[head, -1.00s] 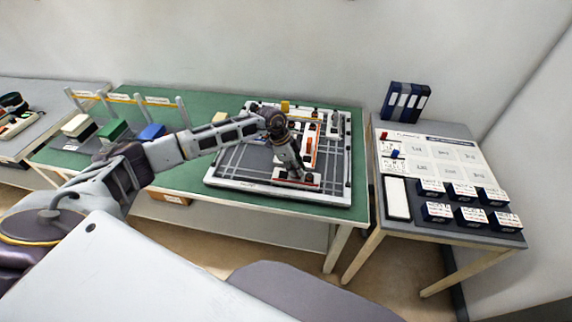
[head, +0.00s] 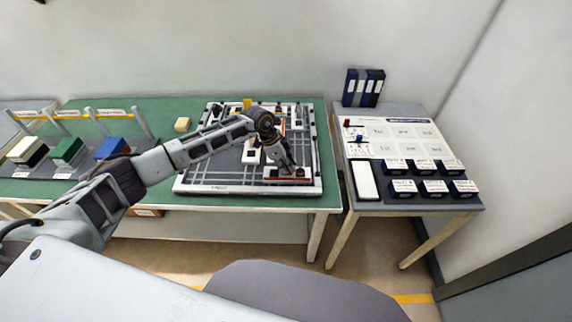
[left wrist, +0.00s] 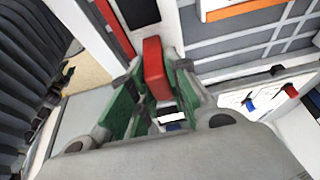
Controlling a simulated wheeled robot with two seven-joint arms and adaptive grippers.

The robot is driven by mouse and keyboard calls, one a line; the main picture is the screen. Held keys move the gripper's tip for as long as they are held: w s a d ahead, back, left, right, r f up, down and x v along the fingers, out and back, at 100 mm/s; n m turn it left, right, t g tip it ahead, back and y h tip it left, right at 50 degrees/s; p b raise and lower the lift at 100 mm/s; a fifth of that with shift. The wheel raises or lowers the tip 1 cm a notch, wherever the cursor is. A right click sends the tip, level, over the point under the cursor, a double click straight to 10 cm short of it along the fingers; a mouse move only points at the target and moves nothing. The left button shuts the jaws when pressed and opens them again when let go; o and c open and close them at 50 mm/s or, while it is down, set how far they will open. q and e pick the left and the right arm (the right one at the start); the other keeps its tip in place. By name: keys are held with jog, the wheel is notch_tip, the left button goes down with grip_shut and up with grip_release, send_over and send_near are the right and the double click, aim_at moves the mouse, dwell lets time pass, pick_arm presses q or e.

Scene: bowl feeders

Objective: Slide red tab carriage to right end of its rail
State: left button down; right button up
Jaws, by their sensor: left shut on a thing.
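The red tab (left wrist: 153,62) stands up between the green finger pads of my left gripper (left wrist: 152,98) in the left wrist view. The gripper is shut on it. A thin red strip (left wrist: 113,22) runs away beyond it on a white strip. In the head view my left gripper (head: 289,168) is low over the front right part of the framed board (head: 215,187), at the red-marked rail. The arm and fingers partly cover the tab there, so its exact distance from the rail's end cannot be told. My right gripper is not in view.
White and orange parts stand on the board behind the gripper. The right-hand table (head: 395,203) holds several dark boxes, a white tray (head: 365,181) and binders (head: 363,87).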

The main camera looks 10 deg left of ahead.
pick_arm(q)
jog(key=c, duration=1.4)
grip_release()
jog(key=shift+w+d, duration=0.1)
jog(key=shift+d, duration=0.25)
jog(key=shift+o, duration=0.2)
jog(key=shift+a+r, duration=0.2)
jog(key=shift+a, duration=0.05)
jog(key=v, duration=1.1)
jog(key=shift+r, duration=0.3)
jog(key=shift+a, duration=0.1)
